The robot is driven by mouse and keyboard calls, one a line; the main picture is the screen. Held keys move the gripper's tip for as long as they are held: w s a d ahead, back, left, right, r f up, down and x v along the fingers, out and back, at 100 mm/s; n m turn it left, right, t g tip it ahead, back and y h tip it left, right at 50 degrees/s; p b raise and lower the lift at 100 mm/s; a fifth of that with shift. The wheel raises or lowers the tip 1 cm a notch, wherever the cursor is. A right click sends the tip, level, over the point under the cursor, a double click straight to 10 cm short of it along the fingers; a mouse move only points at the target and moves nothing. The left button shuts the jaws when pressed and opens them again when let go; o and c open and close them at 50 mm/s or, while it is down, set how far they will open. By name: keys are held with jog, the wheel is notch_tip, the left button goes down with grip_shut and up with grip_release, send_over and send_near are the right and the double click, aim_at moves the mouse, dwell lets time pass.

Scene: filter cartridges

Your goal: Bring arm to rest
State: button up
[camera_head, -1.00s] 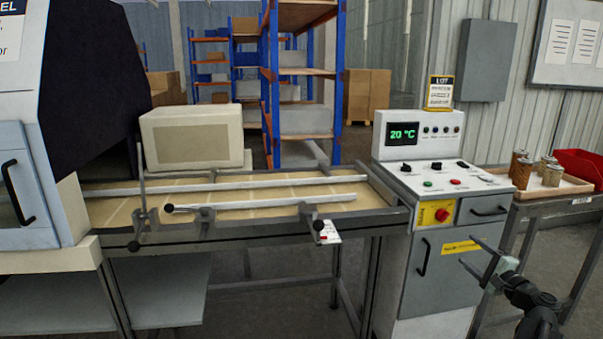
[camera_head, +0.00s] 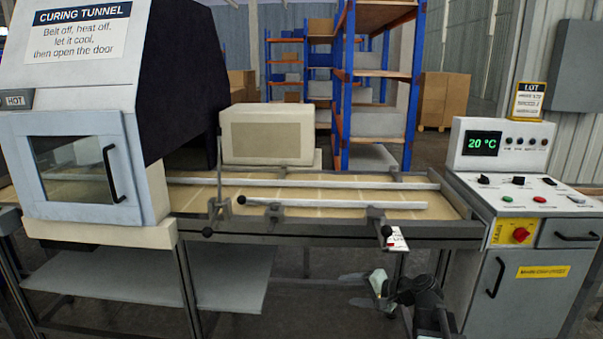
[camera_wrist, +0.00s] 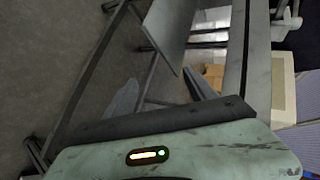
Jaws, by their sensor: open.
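My gripper (camera_head: 379,284) is in the lower right of the head view, at the end of my dark arm. It is low in front of the conveyor frame, left of the control cabinet. It holds nothing that I can see. In the wrist view my gripper (camera_wrist: 163,88) shows two grey fingers spread apart, with floor and frame bars beyond them. The fingers look small and foreshortened in the head view.
The curing tunnel (camera_head: 75,165) stands at left with its door shut. The conveyor belt (camera_head: 330,196) runs right to the control cabinet (camera_head: 525,290), whose display reads 20 °C. A grey lower shelf (camera_head: 215,275) lies under the belt. Blue racks (camera_head: 345,80) stand behind.

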jog(key=s+a+f+n+g+h, duration=0.3)
jog(key=s+a+f+n+g, duration=0.2)
jog(key=s+a+f, duration=0.35)
jog(key=s+d+f+n+g+h, duration=0.3)
jog(key=s+d+h, duration=0.3)
jog(key=s+d, duration=0.3)
notch_tip(320, 180, up, 25)
jog(key=w+p, duration=0.1)
jog(key=p, duration=2.4)
jog(key=shift+d+f, duration=0.2)
jog(key=shift+d, duration=0.05)
